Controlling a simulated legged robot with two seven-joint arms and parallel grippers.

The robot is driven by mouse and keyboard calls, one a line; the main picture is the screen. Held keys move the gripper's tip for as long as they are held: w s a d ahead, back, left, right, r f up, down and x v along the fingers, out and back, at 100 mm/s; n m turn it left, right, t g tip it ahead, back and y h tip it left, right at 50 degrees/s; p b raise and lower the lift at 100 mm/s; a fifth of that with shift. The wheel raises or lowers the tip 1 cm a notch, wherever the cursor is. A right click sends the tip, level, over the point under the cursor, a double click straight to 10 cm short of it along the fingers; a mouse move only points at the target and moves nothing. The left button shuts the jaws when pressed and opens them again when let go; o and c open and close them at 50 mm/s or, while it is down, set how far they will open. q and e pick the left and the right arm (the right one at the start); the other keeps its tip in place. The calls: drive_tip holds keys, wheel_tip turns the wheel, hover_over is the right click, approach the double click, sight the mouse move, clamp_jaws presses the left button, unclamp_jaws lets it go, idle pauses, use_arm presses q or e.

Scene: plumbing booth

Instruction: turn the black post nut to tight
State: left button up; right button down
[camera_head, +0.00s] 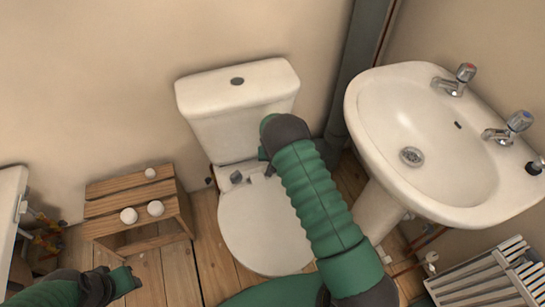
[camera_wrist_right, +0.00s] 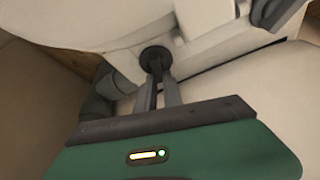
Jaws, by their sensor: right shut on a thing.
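The white toilet (camera_head: 268,230) stands against the wall, its cistern (camera_head: 238,100) behind the seat. In the right wrist view, the round black post nut (camera_wrist_right: 155,54) sits against the underside of white porcelain. My right gripper (camera_wrist_right: 158,76) has its two narrow fingers close together, shut on the nut's near end. In the head view my right arm covers this gripper and the nut. The nut's turn angle cannot be read. My left gripper (camera_head: 128,278) is low at the left, away from the toilet; its jaws are too small to read.
A white basin (camera_head: 430,140) with two taps stands close to the right of my right arm. A wooden step stool (camera_head: 130,205) with several white knobs is left of the toilet. A dark pipe (camera_head: 355,70) runs up the wall. A slatted white rack (camera_head: 490,280) is bottom right.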

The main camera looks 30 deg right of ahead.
drive_tip(key=m, duration=0.2)
drive_tip(key=shift+s+f+m+g+h, duration=0.2)
drive_tip(key=shift+s+m+g+h, duration=0.1)
drive_tip(key=shift+g+h, duration=0.1)
drive_tip(key=shift+m+g+h, duration=0.3)
drive_tip(key=shift+m+g, duration=0.2)
drive_tip(key=shift+m, duration=1)
drive_tip(key=shift+a, duration=0.1)
drive_tip(key=c, duration=1.4)
unclamp_jaws()
drive_tip(key=shift+w, duration=0.1)
drive_tip(key=shift+r, duration=0.1)
